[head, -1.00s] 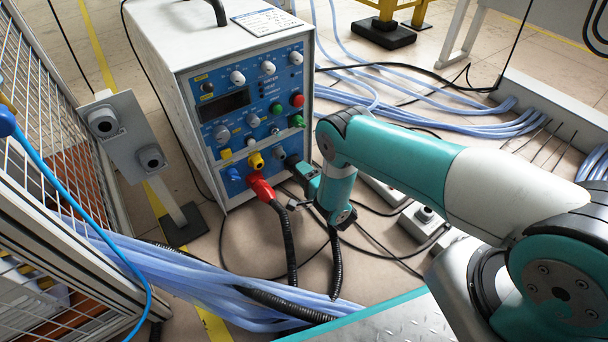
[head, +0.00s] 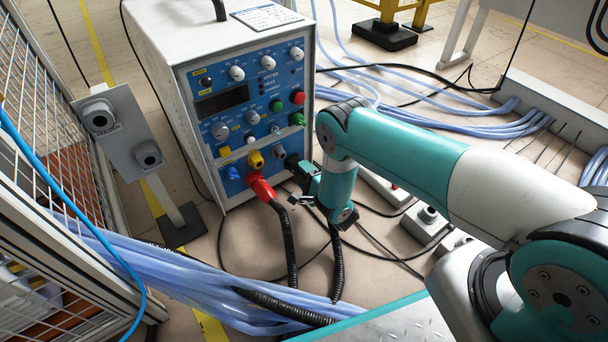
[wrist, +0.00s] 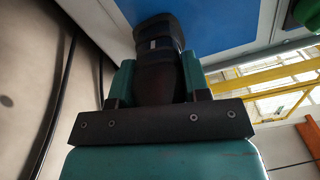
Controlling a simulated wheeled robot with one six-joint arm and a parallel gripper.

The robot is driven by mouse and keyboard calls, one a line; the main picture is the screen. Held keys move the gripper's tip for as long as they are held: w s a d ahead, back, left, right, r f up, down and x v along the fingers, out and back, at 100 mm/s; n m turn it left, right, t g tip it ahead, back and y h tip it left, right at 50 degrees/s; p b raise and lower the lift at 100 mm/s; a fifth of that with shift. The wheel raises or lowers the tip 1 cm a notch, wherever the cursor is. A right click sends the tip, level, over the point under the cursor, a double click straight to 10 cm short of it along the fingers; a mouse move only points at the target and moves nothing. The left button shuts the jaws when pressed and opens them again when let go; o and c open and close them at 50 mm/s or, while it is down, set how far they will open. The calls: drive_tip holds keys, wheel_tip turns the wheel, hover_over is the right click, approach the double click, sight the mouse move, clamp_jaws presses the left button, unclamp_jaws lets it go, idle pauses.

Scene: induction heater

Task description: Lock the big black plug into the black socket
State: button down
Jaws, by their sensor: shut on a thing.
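The big black plug (wrist: 157,65) is between the teal fingers of my gripper (wrist: 155,80) in the wrist view. Its front end meets the blue front panel. In the head view my gripper (head: 304,180) is at the lower right of that panel, to the right of the red plug. The black plug (head: 292,161) shows only as a small dark piece at the panel there. The black socket is hidden behind the plug and gripper, so I cannot tell whether the plug is locked.
The heater box (head: 240,100) carries knobs and buttons. A red plug (head: 261,186) with a black hose sits close left of my gripper. A grey socket post (head: 130,140) and mesh fence stand left. Blue cables (head: 210,285) cross the floor.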

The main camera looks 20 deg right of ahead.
drive_tip(key=shift+w+a+m, duration=0.1)
drive_tip(key=shift+m, duration=0.3)
drive_tip(key=shift+w+r+m+b, duration=0.1)
drive_tip(key=shift+m+b, duration=0.55)
drive_tip(key=shift+m, duration=0.05)
drive_tip(key=shift+a, duration=0.1)
drive_tip(key=shift+m+b, duration=0.45)
drive_tip(key=shift+m, duration=0.45)
drive_tip(key=shift+a, duration=0.1)
